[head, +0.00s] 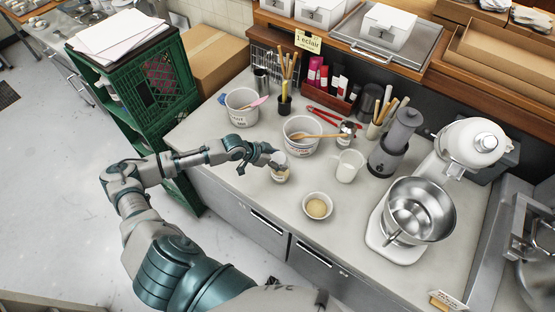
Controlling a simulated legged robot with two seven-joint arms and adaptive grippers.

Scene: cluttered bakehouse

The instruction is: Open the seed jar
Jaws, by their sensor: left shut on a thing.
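A small pale jar with a label, which I take to be the seed jar (280,174), stands on the grey counter near its front edge. My left gripper (270,160) reaches in from the left and is shut on the jar at its upper part. The fingers cover part of the jar's top, so I cannot tell whether they hold the lid or the body, or whether the lid is seated. The jar looks upright. My right gripper is not in view.
A small bowl of tan grains (317,207) sits right of the jar. Behind are white tubs (301,147) (242,118) and a white jug (348,172). A stand mixer (410,232) and a grinder (397,150) stand right. Counter left of the jar is clear.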

